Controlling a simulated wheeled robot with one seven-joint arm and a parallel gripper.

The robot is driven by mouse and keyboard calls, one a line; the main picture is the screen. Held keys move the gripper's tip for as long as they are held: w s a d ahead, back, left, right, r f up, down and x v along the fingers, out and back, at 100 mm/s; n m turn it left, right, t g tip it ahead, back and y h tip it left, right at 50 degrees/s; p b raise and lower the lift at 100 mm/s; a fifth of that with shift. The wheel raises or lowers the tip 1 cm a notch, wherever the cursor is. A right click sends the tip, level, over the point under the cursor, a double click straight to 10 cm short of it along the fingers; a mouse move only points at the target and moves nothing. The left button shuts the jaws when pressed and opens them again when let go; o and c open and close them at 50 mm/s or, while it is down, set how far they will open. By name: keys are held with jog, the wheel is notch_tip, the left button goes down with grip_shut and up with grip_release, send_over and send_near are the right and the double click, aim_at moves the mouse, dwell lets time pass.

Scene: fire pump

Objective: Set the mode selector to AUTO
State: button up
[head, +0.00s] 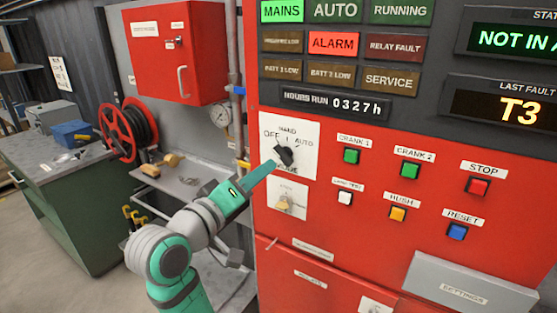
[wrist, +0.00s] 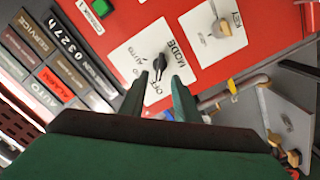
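The mode selector is a black knob (head: 285,155) on a white plate (head: 306,163) marked HAND, OFF, AUTO and MODE, at the left of the red panel. Its exact pointing is hard to tell. In the wrist view the knob (wrist: 159,64) stands near the tips of my fingers, roughly between them. My gripper (wrist: 159,77) is open, with a gap between its two fingers; I cannot tell whether either touches the knob. In the head view my gripper (head: 274,162) reaches the knob from the lower left and partly covers the plate.
A key switch (head: 285,203) sits just below the selector. Push buttons, including green CRANK 1 (head: 351,156) and red STOP (head: 478,186), lie to the right. The MAINS lamp (head: 282,11) and ALARM lamp (head: 333,43) are lit; the AUTO lamp (head: 335,11) looks dark.

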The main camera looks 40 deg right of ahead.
aim_at(281, 158)
jog(key=x, duration=0.7)
jog(key=shift+w+d, duration=0.2)
jog(key=shift+d, duration=0.5)
jog(key=shift+c, duration=0.2)
jog(key=shift+a, duration=0.1)
jog(key=c, duration=0.6)
